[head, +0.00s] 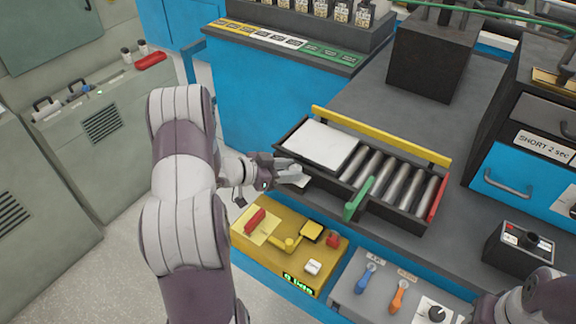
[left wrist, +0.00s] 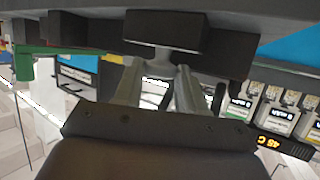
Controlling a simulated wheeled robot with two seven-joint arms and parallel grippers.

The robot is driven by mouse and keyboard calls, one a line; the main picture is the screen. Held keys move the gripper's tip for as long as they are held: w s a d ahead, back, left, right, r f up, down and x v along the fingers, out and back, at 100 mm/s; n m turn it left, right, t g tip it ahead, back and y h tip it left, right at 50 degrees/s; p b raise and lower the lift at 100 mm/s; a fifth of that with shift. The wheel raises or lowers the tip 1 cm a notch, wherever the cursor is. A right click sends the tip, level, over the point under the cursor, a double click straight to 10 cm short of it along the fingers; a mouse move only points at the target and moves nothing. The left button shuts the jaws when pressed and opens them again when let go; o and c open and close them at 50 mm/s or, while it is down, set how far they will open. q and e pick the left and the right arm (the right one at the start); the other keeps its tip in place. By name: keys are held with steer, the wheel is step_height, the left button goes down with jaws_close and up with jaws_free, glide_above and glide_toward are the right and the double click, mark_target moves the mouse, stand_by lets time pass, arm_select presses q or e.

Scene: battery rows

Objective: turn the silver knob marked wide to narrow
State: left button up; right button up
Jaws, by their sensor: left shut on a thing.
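A silver knob (head: 436,313) with a pale dial sits on the grey control panel (head: 372,310) at the bottom edge of the head view. Its lettering is too small to read. My left gripper (head: 293,176) is well up and left of it, beside the roller tray. It is shut on a small pale thing (head: 301,181), mostly hidden by the fingers.
A blue lever (head: 366,279) and an orange lever (head: 398,296) stand left of the knob. A yellow control box (head: 283,250) lies below my left gripper. The roller tray (head: 335,180) has a green stop (head: 358,199). A black box (head: 518,250) stands right.

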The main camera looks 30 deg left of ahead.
stand_by(0.3)
arm_select(q)
steer(key=o, duration=1)
